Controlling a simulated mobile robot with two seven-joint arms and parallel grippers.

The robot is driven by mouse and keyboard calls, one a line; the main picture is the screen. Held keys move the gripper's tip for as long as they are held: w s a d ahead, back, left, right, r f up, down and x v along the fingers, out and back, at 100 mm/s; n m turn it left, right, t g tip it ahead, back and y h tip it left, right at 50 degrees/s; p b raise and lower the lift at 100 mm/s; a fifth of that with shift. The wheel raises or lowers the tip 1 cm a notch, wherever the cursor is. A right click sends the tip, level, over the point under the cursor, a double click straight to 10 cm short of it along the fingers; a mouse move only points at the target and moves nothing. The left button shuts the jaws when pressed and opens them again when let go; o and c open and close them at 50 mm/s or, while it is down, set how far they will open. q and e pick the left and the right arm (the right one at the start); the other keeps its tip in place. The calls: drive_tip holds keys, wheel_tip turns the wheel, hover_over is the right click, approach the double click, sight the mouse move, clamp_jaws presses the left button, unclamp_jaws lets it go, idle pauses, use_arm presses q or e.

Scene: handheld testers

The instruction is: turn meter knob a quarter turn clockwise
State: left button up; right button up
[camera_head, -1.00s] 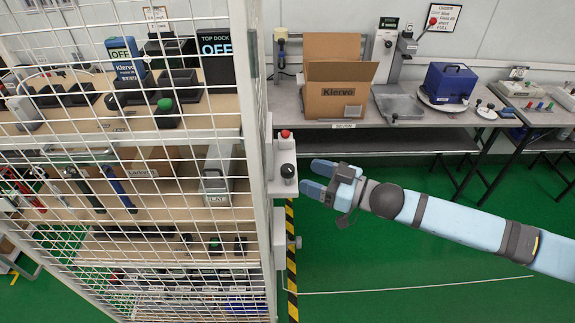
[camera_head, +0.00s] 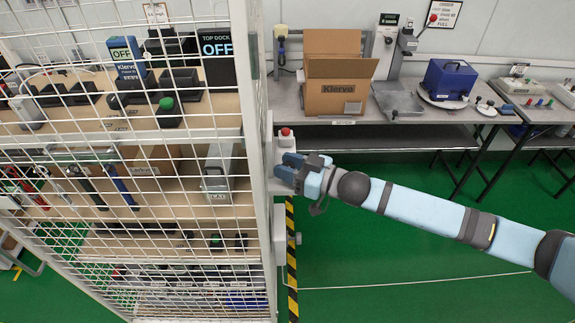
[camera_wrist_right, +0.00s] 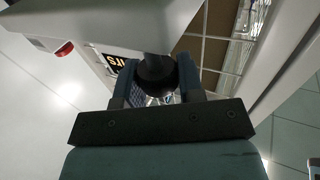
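My right gripper (camera_head: 288,167) is outside the cage, at a white control box on the cage's corner post. In the right wrist view, its two fingers (camera_wrist_right: 160,78) stand apart on either side of a dark round knob (camera_wrist_right: 157,70) on that box. I cannot tell whether they touch it. The gripper hides this knob in the head view. My left gripper is not in view.
A red button (camera_head: 286,132) sits on the control box close behind my gripper; it also shows in the wrist view (camera_wrist_right: 64,49). The white mesh cage (camera_head: 253,200) stands left. A bench with a cardboard box (camera_head: 336,98) is behind. The green floor to the right is open.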

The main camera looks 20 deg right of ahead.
drive_tip(key=shift+m+t, duration=0.3)
drive_tip(key=m+t+h+p, duration=0.1)
drive_tip(key=m+t+h, duration=0.1)
drive_tip(key=m+h, duration=0.1)
drive_tip(key=shift+a+t+h, duration=0.1)
drive_tip(key=shift+t+h, duration=0.3)
drive_tip(key=shift+h, duration=0.2)
drive_tip(key=shift+m+t+h+p, duration=0.35)
drive_tip(key=shift+m+t+h, duration=0.5)
drive_tip(key=shift+h, duration=0.75)
drive_tip(key=shift+m+h, duration=0.3)
drive_tip(key=shift+m, duration=0.05)
drive_tip(key=o, duration=0.9)
